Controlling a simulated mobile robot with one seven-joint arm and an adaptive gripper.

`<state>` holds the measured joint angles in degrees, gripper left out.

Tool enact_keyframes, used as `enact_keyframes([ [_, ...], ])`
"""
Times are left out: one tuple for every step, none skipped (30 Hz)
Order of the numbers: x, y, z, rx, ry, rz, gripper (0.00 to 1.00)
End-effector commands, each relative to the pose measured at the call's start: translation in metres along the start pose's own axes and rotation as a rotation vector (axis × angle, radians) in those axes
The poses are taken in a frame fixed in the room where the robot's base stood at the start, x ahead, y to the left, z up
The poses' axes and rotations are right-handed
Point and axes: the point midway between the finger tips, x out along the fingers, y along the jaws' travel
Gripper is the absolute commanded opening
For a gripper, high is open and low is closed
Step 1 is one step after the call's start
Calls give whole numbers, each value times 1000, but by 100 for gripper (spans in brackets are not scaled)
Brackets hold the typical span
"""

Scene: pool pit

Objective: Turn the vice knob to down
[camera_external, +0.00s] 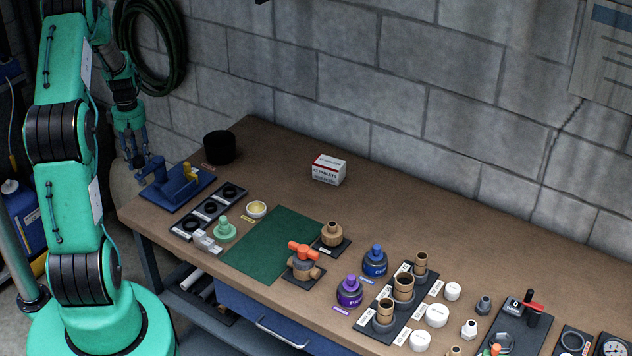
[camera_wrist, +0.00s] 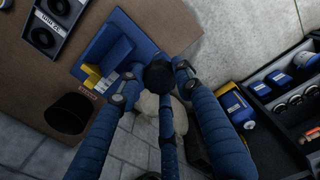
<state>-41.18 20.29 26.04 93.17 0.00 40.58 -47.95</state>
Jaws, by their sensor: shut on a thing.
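The blue vice (camera_external: 170,183) stands on its blue base plate at the left end of the workbench, with yellow jaw parts (camera_external: 190,173). It also shows in the wrist view (camera_wrist: 108,48), upper left of centre. The vice knob (camera_wrist: 158,73) is dark and round, on the vice's outer side. My gripper (camera_external: 137,163) reaches down past the bench's left end beside the vice. In the wrist view its blue fingers (camera_wrist: 158,84) are shut around the knob, two at the sides and one below. The knob is not clear in the external view.
A black cup (camera_external: 219,148) stands behind the vice. A tray of black rings (camera_external: 209,208) lies in front of it. The workbench (camera_external: 270,160) has free room at the back. A dark case of bottles and rings (camera_wrist: 268,105) is at right in the wrist view.

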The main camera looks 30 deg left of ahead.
Motion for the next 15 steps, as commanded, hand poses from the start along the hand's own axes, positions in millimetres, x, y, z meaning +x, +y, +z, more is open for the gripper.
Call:
enact_keyframes([
  [-2,1,-1,44,2,2,9],
  [-2,1,-1,73,2,2,9],
  [-2,1,-1,110,2,2,9],
  [-2,1,-1,139,2,2,9],
  [-3,1,-1,168,2,2,9],
  [-3,1,-1,205,3,3,9],
  [-3,1,-1,234,3,3,9],
  [-3,2,-2,262,4,3,9],
  [-4,2,-2,300,4,3,9],
  [-4,2,-2,329,4,3,9],
  [-4,2,-2,357,5,3,9],
  [-4,2,-2,395,5,4,9],
  [-4,2,-2,424,5,4,9],
  [-4,2,-2,452,5,3,9],
  [-4,2,-2,490,5,3,9],
])
